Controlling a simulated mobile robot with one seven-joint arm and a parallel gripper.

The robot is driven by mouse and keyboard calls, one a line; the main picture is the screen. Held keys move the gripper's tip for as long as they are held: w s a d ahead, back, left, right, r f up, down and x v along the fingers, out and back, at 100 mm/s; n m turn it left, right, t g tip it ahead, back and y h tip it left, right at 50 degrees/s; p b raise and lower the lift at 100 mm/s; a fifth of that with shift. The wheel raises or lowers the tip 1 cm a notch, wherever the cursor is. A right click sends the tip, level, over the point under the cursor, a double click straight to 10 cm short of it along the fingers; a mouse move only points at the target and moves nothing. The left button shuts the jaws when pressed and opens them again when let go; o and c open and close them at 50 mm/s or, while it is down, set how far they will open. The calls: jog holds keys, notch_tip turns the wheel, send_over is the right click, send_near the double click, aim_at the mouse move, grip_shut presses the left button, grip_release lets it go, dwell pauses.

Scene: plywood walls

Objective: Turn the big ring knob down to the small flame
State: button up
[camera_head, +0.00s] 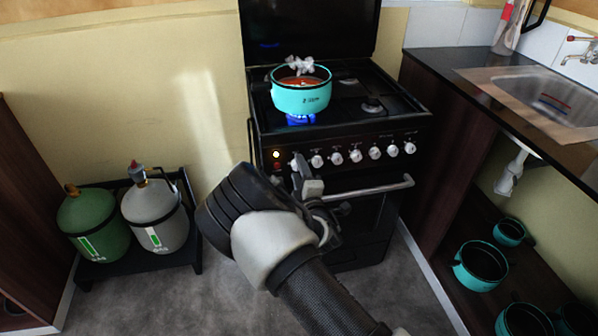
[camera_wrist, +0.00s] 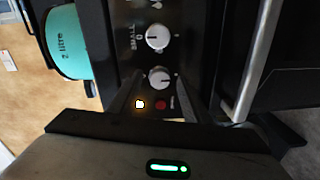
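The cooker's front panel carries a row of white knobs. The leftmost knob is partly hidden by my gripper (camera_head: 300,167) in the head view. In the wrist view this end knob (camera_wrist: 160,78) lies between the two dark fingers of my gripper (camera_wrist: 168,88), which are apart; I cannot tell whether they touch it. The neighbouring knob (camera_wrist: 157,37) has "SMALL" and "0" printed beside it. I cannot read which knob is the big ring's. A blue flame (camera_head: 300,119) burns under the turquoise pot (camera_head: 301,97), which holds reddish food and steams.
A lit indicator (camera_wrist: 140,104) and a red button (camera_wrist: 160,104) sit near the end knob. The oven handle (camera_head: 372,188) runs below the knobs. Two gas bottles, green (camera_head: 92,225) and grey (camera_head: 153,215), stand left. A sink counter (camera_head: 480,85) with pots underneath is right.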

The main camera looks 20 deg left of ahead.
jog(key=p+v, duration=0.2)
jog(key=v, duration=1.5)
jog(key=shift+s+r, duration=0.2)
jog(key=shift+s, duration=0.05)
